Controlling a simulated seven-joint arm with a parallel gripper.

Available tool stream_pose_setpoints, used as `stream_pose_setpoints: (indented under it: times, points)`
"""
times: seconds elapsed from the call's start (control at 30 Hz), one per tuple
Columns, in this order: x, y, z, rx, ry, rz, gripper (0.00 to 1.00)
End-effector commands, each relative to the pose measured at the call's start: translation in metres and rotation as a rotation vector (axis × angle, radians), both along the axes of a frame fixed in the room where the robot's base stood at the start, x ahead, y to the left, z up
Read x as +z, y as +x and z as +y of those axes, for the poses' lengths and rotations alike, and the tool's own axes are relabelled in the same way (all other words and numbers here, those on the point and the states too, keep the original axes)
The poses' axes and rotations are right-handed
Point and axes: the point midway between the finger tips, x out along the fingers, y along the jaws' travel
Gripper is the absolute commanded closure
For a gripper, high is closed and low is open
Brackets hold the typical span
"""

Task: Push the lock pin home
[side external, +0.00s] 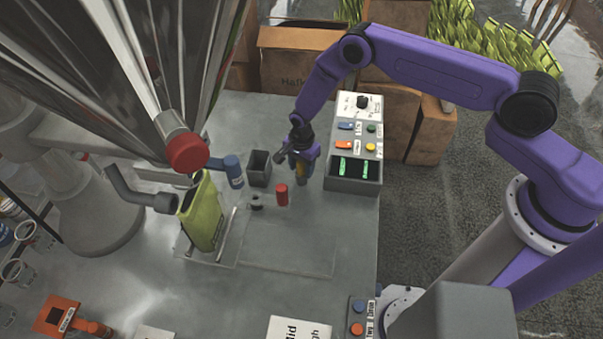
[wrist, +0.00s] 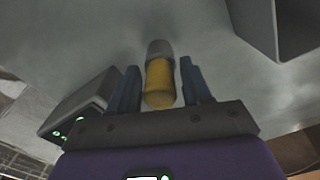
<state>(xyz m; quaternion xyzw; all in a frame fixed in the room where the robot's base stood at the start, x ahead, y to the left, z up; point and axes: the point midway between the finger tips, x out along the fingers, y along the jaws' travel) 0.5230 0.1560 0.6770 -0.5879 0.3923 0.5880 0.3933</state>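My gripper (side external: 302,163) points down over the bench, left of the control panel. In the wrist view a yellow cylinder with a grey end (wrist: 160,82) stands between the two fingers of my gripper (wrist: 160,88). A narrow gap shows on each side of it, so the fingers look open around it. In the side view only a little yellow (side external: 301,174) shows at the gripper; its foot is hard to see. A red upright cylinder (side external: 281,195) stands nearby, beside a small dark knob (side external: 257,201). I cannot tell for sure which part is the lock pin.
The control panel (side external: 360,125) with its dark tray (side external: 353,183) stands close right of my gripper. A dark open box (side external: 259,168) and a blue cylinder (side external: 233,171) are left. A green bag (side external: 202,214) hangs at the filler spout.

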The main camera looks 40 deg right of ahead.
Motion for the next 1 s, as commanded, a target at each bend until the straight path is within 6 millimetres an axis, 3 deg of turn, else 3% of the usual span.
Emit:
stream_pose_setpoints:
  times: [0.03,0.13,0.57,1.0]
  points:
    - [0.000,0.000,0.000,0.000,0.000,0.000,0.70]
    - [0.000,0.000,0.000,0.000,0.000,0.000,1.00]
    - [0.011,0.001,0.000,0.000,0.001,-0.002,1.00]
    - [0.079,0.001,0.000,0.000,-0.001,-0.001,1.00]
